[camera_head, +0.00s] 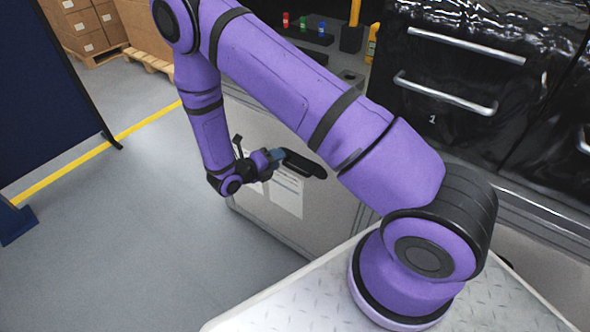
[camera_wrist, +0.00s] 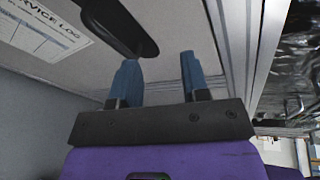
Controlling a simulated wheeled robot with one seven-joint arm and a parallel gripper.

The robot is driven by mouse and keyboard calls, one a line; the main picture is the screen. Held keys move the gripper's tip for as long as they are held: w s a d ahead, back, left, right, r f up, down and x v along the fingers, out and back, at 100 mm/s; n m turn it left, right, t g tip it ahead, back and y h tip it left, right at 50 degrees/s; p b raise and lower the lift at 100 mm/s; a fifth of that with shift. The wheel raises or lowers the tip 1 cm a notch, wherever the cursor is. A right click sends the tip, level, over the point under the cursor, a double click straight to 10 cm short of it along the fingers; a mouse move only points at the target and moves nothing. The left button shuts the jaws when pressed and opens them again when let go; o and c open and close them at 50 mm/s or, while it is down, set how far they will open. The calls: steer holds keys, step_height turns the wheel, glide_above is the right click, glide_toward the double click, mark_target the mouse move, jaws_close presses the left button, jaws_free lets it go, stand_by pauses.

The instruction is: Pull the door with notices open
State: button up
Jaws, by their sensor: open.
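The door with notices (camera_head: 325,212) is a light grey panel below the bench, with white paper sheets (camera_head: 286,190) on it. It looks closed. Its black handle (camera_head: 305,166) sticks out near the upper part of the door. My gripper (camera_head: 277,155) is beside the handle's left end in the head view. In the wrist view my gripper (camera_wrist: 158,75) has its two blue fingers apart with nothing between them. The handle (camera_wrist: 118,25) shows just beyond the left finger, and a service log sheet (camera_wrist: 45,30) is at upper left.
Black glossy drawers (camera_head: 465,75) with metal bar handles stand at right. Small coloured items and a yellow bottle (camera_head: 372,43) are on the bench behind my arm. A dark blue panel (camera_head: 45,90) stands at left. The grey floor (camera_head: 130,240) before the door is clear.

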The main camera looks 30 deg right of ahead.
mark_target(295, 169)
step_height(295, 169, down, 9)
steer(key=s+n+t, duration=0.1)
steer(key=n+t, duration=0.2)
steer(key=n, duration=0.3)
steer(key=x, duration=0.9)
steer(key=shift+d+f, duration=0.35)
jaws_close()
